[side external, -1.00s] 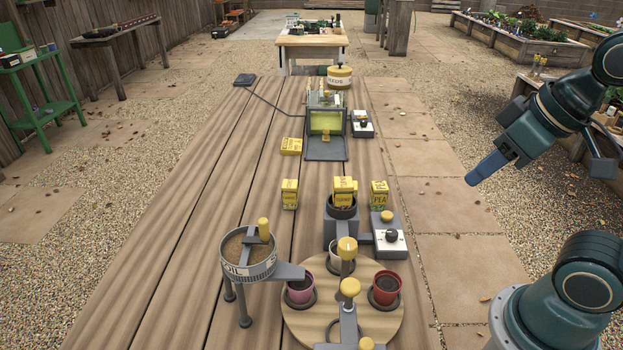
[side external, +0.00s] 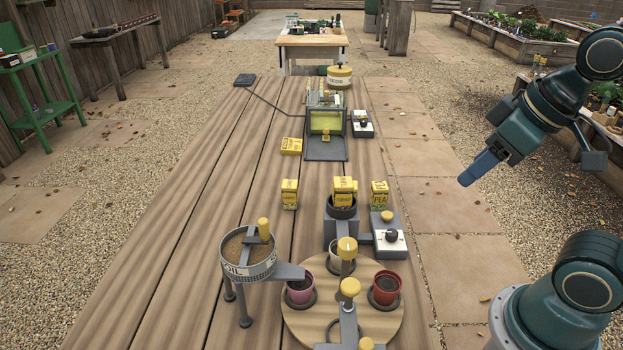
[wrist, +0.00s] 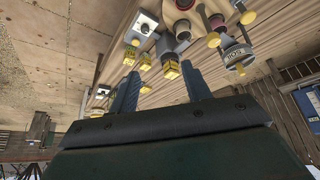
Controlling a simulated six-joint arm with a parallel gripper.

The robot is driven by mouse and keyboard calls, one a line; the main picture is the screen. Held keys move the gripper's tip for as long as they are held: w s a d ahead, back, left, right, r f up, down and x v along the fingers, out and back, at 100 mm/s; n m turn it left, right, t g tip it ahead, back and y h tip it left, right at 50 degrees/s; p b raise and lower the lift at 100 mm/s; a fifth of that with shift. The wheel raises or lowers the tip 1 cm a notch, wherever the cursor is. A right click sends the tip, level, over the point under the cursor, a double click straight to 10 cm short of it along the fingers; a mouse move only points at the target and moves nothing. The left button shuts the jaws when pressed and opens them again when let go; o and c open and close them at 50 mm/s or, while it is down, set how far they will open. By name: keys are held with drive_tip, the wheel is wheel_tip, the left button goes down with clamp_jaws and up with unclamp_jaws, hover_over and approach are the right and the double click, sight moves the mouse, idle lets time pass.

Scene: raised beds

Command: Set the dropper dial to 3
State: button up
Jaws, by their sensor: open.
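A grey box with a white face and a black dial knob (side external: 391,237) stands at the right edge of the wooden table, joined to the grey seed holder beside it. A yellow knob (side external: 387,215) sits on the back of this box. The dial box also shows at the top of the wrist view (wrist: 145,27); the numbers are too small to read. My gripper (side external: 466,181) is open and empty, in the air right of the table, well apart from the dial. Its two blue fingers stand apart in the wrist view (wrist: 160,92).
A second dial box (side external: 361,124) stands farther back, beside a green-lit box (side external: 325,123). Seed packets (side external: 379,194) stand near the front dial. A round turntable (side external: 390,330) with pots and a soil sieve (side external: 247,257) are in front. The left of the table is clear.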

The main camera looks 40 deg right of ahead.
drive_tip(key=w+d+f+n+g, duration=0.25)
drive_tip(key=w+f+n, duration=0.3)
drive_tip(key=w, duration=0.35)
drive_tip(key=n+g, duration=0.3)
drive_tip(key=n, duration=0.3)
hover_over(393, 232)
wheel_tip(393, 232, down, 8)
drive_tip(key=shift+f, duration=0.1)
drive_tip(key=shift+f, duration=6.85)
drive_tip(key=shift+c, duration=0.2)
drive_tip(key=c, duration=1)
